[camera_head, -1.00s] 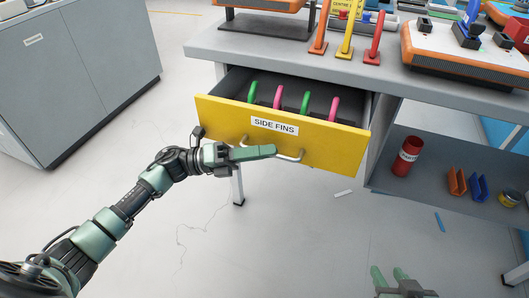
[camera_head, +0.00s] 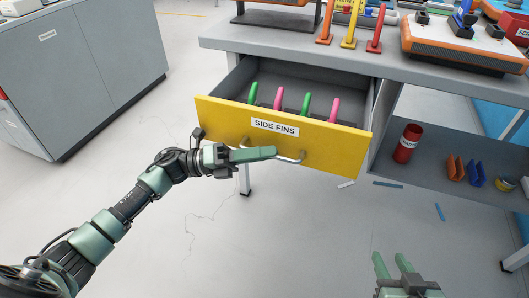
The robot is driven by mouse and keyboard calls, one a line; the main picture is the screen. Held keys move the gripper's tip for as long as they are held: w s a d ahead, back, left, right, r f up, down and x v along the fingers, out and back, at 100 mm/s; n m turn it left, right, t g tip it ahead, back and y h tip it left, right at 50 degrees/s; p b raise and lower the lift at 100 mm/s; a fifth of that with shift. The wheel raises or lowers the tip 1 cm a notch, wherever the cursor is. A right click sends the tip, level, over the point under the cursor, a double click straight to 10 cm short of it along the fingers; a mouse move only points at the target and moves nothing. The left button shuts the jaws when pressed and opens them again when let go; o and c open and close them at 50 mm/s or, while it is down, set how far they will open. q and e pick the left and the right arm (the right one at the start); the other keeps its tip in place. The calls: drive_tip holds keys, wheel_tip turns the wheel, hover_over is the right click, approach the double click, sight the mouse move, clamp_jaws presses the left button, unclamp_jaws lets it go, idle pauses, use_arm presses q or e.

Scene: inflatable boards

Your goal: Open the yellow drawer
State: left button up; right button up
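The yellow drawer (camera_head: 340,150), labelled SIDE FINS, is pulled out from under the grey workbench. Several green and pink fins stand in it, among them a pink fin (camera_head: 335,108). Its silver bar handle (camera_head: 290,158) is on the front, partly hidden by my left gripper. My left gripper (camera_head: 262,153) lies across the handle with its green fingers close together, and appears closed on the bar. My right gripper (camera_head: 392,257) is open and empty at the bottom right, apart from the drawer and above the floor.
The grey workbench (camera_head: 390,58) carries orange-sided equipment and upright coloured fins. Its lower shelf (camera_head: 430,153) holds a red canister (camera_head: 408,143), orange and blue pieces and a small tin. A grey cabinet (camera_head: 90,75) stands at left. Floor in front is mostly clear.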

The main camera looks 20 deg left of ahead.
use_arm(q)
drive_tip(key=shift+o, duration=0.4)
drive_tip(key=v, duration=0.7)
drive_tip(key=shift+a, duration=0.4)
drive_tip(key=shift+s+f, duration=0.1)
